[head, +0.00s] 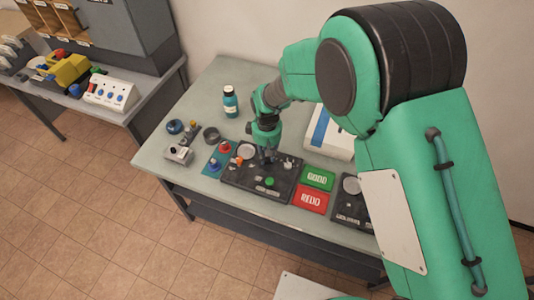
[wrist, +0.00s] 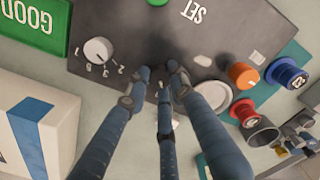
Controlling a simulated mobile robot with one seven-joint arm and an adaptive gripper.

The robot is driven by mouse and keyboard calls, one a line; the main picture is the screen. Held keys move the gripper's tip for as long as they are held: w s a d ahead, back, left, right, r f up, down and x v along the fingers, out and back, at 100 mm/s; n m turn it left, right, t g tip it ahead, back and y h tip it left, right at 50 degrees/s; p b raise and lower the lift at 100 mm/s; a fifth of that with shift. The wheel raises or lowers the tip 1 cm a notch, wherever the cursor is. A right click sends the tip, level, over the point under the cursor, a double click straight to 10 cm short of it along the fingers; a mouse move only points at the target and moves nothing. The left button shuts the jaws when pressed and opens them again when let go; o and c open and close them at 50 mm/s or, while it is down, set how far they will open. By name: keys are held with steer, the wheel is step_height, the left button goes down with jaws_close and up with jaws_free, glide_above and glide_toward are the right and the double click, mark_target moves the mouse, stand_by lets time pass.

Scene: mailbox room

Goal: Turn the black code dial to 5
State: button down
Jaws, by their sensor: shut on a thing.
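My gripper (wrist: 160,85) points down over the dark control panel (head: 236,181), its blue fingers closed in on a small dark knob, the black code dial. The fingers hide most of the dial, and its pointer and number cannot be read. In the head view my gripper (head: 266,157) is at the upper middle of the panel. A separate white-faced dial (wrist: 98,50) with numbers around it is left of the fingers in the wrist view.
A green button (wrist: 158,2), orange knob (wrist: 242,75) and round pale disc (wrist: 212,97) are near the fingers. Green GOOD (head: 318,178) and red REDO (head: 311,199) plates lie right of the panel. A white box with a blue stripe (head: 340,142) and a teal bottle (head: 230,103) stand behind.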

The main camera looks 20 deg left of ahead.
mark_target(267, 158)
steer(key=m+p, duration=0.2)
steer(key=m, duration=0.3)
steer(key=shift+r+m, duration=0.1)
steer(key=shift+m, duration=0.2)
steer(key=m+p, duration=0.2)
steer(key=m, duration=0.3)
steer(key=shift+m, duration=0.4)
steer(key=c, duration=1.5)
jaws_free()
step_height(267, 158, up, 12)
steer(key=shift+f, duration=0.1)
